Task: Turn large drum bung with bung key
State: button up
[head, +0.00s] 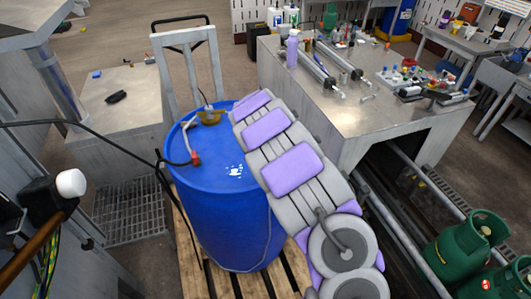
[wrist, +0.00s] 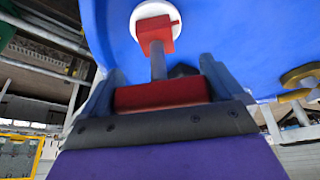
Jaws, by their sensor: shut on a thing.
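The blue drum (head: 220,215) stands upright, its top partly covered by my arm in the head view. In the wrist view my gripper (wrist: 160,72) is shut on the red handle of the bung key (wrist: 162,94). A grey shaft runs from this handle to a red block (wrist: 154,34) at the white round bung (wrist: 150,10) on the blue drum. Whether the key is fully seated cannot be told. My gripper, the key and this bung are hidden behind my arm in the head view.
A brass fitting (head: 210,117) and a red fitting with a hose (head: 195,157) are on the drum top. The drum stands on a wooden pallet (head: 190,262), before a hand truck (head: 183,50). A metal workbench (head: 350,110) and green gas cylinders (head: 465,245) lie right.

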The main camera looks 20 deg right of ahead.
jog(key=shift+f+m+h+b, duration=0.3)
jog(key=shift+m+b, duration=0.6)
jog(key=shift+b, duration=0.6)
jog(key=shift+r+m+g+b, duration=0.25)
jog(key=shift+m+g+b, duration=0.15)
jog(key=shift+b, duration=0.05)
jog(key=shift+f+m+b, duration=0.15)
jog(key=shift+m+b, duration=0.15)
jog(key=shift+b, duration=0.3)
jog(key=shift+s+m+g+h+b, duration=0.1)
jog(key=shift+m+g+h+b, duration=0.25)
jog(key=shift+m+b, duration=0.65)
jog(key=shift+r+m+g+b, duration=0.25)
jog(key=shift+m+b, duration=0.15)
jog(key=shift+b, duration=0.1)
jog(key=shift+f, duration=0.1)
